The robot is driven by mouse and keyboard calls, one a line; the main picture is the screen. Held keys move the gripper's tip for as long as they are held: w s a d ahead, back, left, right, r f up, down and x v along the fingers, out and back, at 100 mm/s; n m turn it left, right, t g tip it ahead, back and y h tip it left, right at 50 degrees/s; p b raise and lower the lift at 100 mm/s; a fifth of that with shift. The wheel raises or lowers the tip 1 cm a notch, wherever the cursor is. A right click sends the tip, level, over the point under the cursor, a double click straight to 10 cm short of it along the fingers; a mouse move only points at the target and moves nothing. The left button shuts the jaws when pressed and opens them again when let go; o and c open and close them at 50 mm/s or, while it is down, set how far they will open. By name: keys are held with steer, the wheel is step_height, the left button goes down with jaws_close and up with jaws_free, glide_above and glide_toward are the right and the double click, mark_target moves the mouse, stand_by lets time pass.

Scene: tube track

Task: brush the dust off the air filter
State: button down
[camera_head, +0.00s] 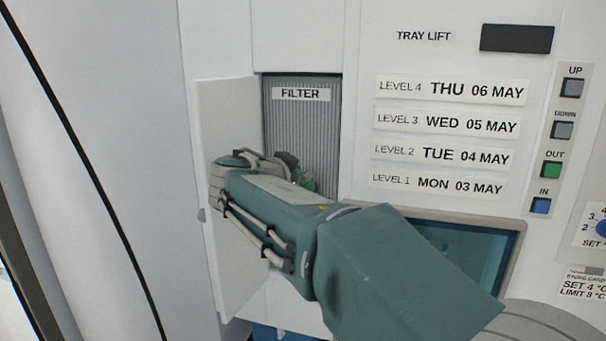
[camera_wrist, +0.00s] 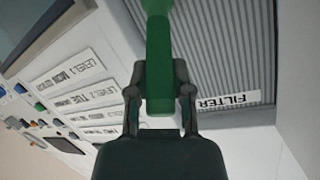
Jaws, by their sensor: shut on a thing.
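The air filter (camera_head: 306,128) is a grey ribbed panel labelled FILTER, set in a recess in the white wall. Its ribs also fill the upper right of the wrist view (camera_wrist: 222,60). My gripper (camera_wrist: 160,92) is shut on a green handle (camera_wrist: 158,55), which I take to be the brush. The handle runs up out of the top of the wrist view, so its far end is hidden there. In the head view my gripper (camera_head: 290,165) is in front of the filter's lower part, with a bit of green showing. Contact with the filter and any dust cannot be told.
A white door (camera_head: 232,120) stands open at the left of the recess. To the right are level labels (camera_head: 447,123), a column of buttons (camera_head: 551,168) and a dark display (camera_head: 517,38). A teal window (camera_head: 470,240) lies below, partly behind my arm.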

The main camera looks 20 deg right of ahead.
steer(key=shift+w+a, duration=0.25)
steer(key=shift+a, duration=0.15)
steer(key=s+d, duration=0.2)
steer(key=d, duration=0.1)
stand_by(0.8)
